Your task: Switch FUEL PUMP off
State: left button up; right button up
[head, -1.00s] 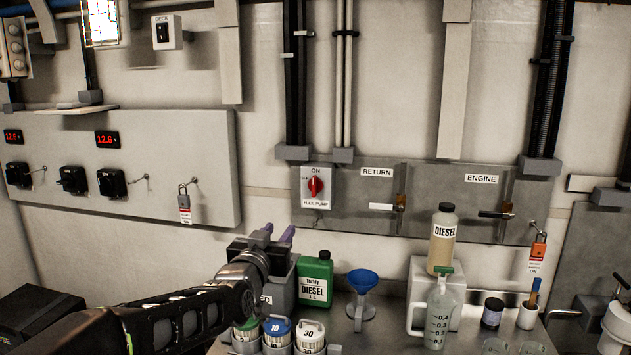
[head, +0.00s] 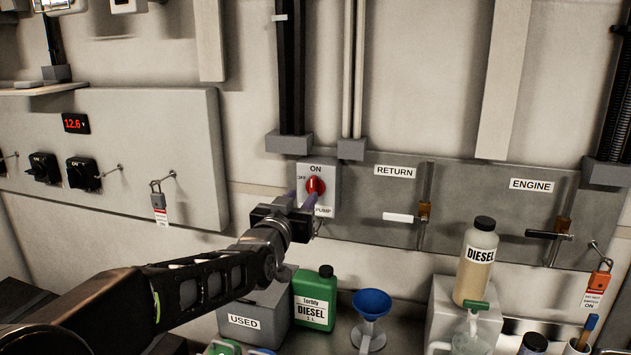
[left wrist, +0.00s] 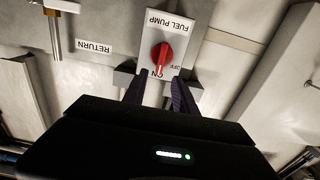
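The FUEL PUMP switch is a red rotary knob (head: 315,187) on a light grey plate (head: 330,173) on the wall panel. Its handle is upright, pointing at ON; OFF is marked to its left. The knob also shows upside down in the left wrist view (left wrist: 162,57), pointing at ON. My left gripper (head: 302,199) is open, its two purple fingers in front of the plate. In the left wrist view its fingertips (left wrist: 160,78) lie on either side of the knob's ON end. I cannot tell whether they touch it. My right gripper is not in view.
RETURN (head: 402,217) and ENGINE (head: 549,235) valve levers are on the panel to the right. Below stand a USED box (head: 262,300), green diesel can (head: 315,305), blue funnel (head: 371,306) and DIESEL bottle (head: 477,258). A padlock (head: 158,197) hangs at the left.

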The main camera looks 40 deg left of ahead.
aim_at(311, 185)
pick_arm(q)
jog(key=shift+s+r, duration=0.1)
jog(key=shift+s, duration=0.05)
jog(key=p+x, duration=0.3)
jog(key=x, duration=0.4)
jog(key=shift+w+a, duration=0.1)
jog(key=shift+w, duration=0.35)
grip_shut()
dwell(0.4)
